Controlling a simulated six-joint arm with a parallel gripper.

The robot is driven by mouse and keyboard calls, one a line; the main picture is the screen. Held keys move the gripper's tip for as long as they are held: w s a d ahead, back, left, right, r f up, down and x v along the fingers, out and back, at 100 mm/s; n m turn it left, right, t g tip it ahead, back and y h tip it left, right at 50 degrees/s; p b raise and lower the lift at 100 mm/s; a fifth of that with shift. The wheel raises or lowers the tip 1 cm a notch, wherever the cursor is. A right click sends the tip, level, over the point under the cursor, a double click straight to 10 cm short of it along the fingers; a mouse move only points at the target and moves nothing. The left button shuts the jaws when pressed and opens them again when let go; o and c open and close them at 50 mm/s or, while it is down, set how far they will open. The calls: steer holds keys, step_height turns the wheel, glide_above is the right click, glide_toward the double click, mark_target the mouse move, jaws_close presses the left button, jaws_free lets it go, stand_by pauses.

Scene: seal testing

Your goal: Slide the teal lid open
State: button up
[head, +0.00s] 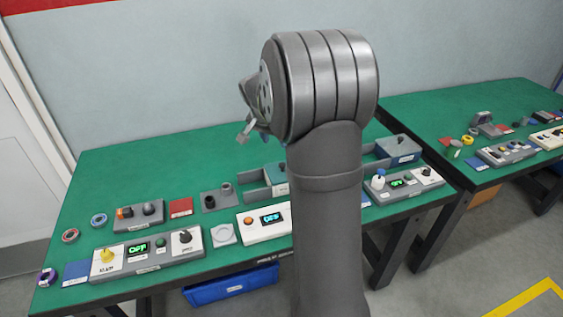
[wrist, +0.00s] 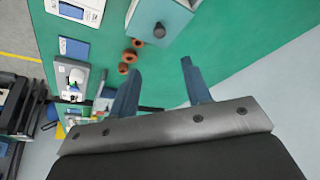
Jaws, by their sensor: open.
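In the head view, a teal lid (head: 277,172) with a dark knob (head: 281,166) sits at the right end of an open-topped grey box (head: 256,190), just left of my arm. In the wrist view, a teal-grey block with a dark knob (wrist: 159,31) shows at the top; I cannot tell for sure whether it is the same lid. My gripper (wrist: 161,68) is open and empty, its two fingers apart, with the knob beyond the fingertips and not touched. In the head view, the gripper (head: 249,131) is partly hidden behind my wrist, above the table's back.
Several brown rings (wrist: 129,57) lie by the block. A grey holder with dark posts (head: 217,198) and a red block (head: 181,208) stand left of the box. A white device with a display (head: 262,222) is in front. Another lidded box (head: 398,148) stands right of my arm.

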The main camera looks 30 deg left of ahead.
steer(key=x, duration=1.3)
steer(key=shift+w+f, duration=0.1)
steer(key=shift+f, duration=0.2)
